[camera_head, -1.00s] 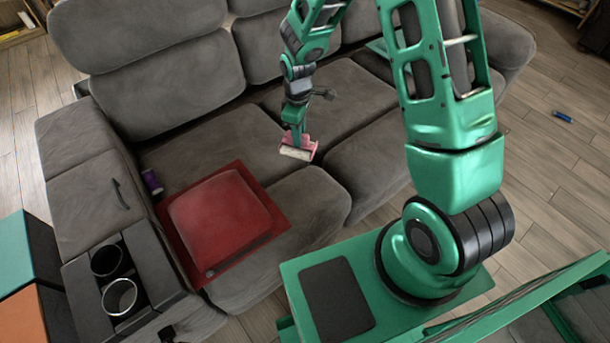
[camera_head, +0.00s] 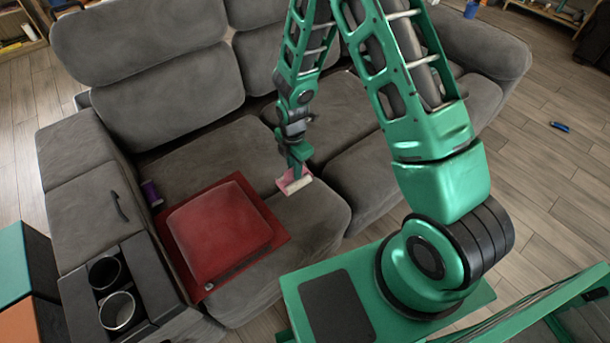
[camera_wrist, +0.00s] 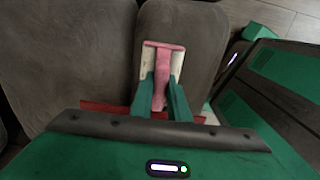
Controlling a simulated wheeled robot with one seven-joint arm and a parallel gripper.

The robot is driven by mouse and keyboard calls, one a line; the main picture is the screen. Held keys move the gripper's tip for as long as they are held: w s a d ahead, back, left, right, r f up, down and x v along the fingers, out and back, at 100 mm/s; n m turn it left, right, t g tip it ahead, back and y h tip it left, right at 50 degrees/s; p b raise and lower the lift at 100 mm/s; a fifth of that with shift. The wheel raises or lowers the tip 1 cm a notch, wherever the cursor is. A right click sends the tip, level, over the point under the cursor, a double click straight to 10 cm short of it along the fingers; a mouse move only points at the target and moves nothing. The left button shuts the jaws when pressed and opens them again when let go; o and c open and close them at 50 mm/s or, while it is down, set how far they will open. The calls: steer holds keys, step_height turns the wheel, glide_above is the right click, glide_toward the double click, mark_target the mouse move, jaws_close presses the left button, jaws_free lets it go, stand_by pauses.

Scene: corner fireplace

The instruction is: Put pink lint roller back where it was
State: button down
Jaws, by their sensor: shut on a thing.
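The pink lint roller (camera_head: 294,183) has a pink handle and frame and a white roll. My gripper (camera_head: 298,165) is shut on it and holds it over the grey sofa seat, to the right of the red cushion. In the wrist view the green fingers of my gripper (camera_wrist: 160,95) close on the pink handle of the lint roller (camera_wrist: 170,62), with the white parts on both sides of it. I cannot tell whether the roller touches the seat.
The grey sofa (camera_head: 318,212) has free seat room around the roller. Cup holders (camera_head: 117,308) are in the armrest console. A blue item (camera_head: 560,126) lies on the floor.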

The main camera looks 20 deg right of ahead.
mark_target(305, 174)
steer(key=d+f, duration=0.1)
steer(key=w+d+f, duration=0.1)
steer(key=d, duration=0.1)
steer(key=w+d+f, duration=0.1)
steer(key=shift+d+f, duration=0.1)
steer(key=shift+d, duration=0.25)
steer(key=shift+w+f, duration=0.1)
steer(key=shift+f, duration=1.9)
steer(key=c, duration=1.7)
jaws_free()
